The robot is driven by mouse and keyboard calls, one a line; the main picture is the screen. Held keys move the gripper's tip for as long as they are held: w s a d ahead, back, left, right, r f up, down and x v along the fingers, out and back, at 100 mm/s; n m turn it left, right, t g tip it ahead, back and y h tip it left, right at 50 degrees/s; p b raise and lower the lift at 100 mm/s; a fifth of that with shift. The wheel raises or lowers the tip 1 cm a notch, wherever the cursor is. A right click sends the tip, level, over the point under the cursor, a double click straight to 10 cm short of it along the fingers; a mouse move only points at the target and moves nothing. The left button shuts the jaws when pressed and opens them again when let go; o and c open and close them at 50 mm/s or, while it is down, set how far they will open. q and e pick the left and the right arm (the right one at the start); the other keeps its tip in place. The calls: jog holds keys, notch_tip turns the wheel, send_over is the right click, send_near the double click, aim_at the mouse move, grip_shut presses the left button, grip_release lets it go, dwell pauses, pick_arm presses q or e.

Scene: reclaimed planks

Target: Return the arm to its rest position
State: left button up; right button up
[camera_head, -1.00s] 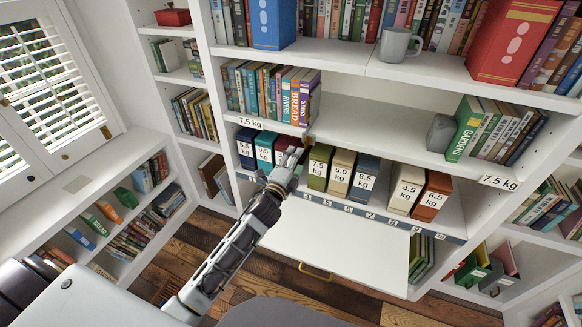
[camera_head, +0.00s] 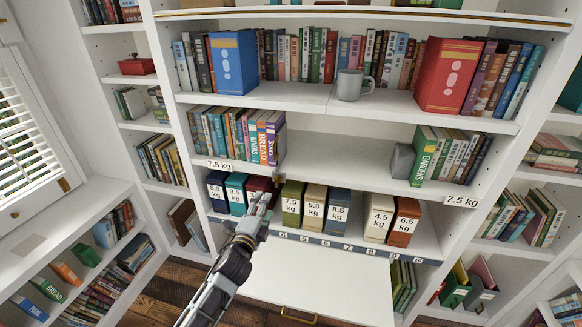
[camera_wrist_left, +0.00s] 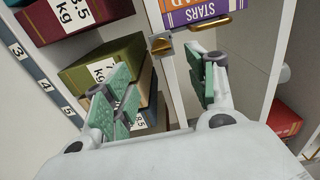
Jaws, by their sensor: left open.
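My left arm comes in from the bottom left of the head view. My left gripper (camera_head: 262,203) is in front of the lower shelf, by the maroon box (camera_head: 259,185), which it partly covers. In the left wrist view my left gripper (camera_wrist_left: 163,88) has its green-padded fingers spread, with nothing held between them. Beyond the fingers are the maroon box (camera_wrist_left: 75,18), the olive box (camera_wrist_left: 100,62) and the purple STARS book (camera_wrist_left: 205,12). My right gripper is not in view.
The shelf holds a row of weight-labelled boxes, including a teal box (camera_head: 236,192), a cream box (camera_head: 379,217) and an orange box (camera_head: 404,222). A white drop-down panel (camera_head: 320,280) is below. A grey mug (camera_head: 350,85) and red binder (camera_head: 447,76) stand higher up.

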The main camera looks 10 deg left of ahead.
pick_arm(q)
jog(key=s+a+f+n+g+y, duration=0.3)
jog(key=s+f+n+g, duration=0.4)
jog(key=s+f+n, duration=0.3)
jog(key=s+d+f+n+g+h, duration=0.1)
jog(key=s+f+n+g, duration=0.2)
jog(key=s, duration=0.6)
jog(key=s+d+f+n+g+h, duration=0.25)
jog(key=s+g, duration=0.25)
jog(key=s, duration=0.5)
notch_tip(320, 180, down, 32)
jog(key=s+a, duration=0.1)
jog(key=s, duration=0.2)
jog(key=s+a+f+g, duration=0.1)
jog(key=s+a+f, duration=0.1)
jog(key=s+f, duration=0.7)
jog(key=s+a+f+g+y, duration=0.1)
jog(key=s+a+f, duration=0.1)
jog(key=s+f, duration=0.8)
jog(key=s, duration=0.2)
jog(key=shift+s+a+f, duration=0.15)
jog(key=shift+s+f, duration=0.05)
jog(key=shift+s, duration=0.15)
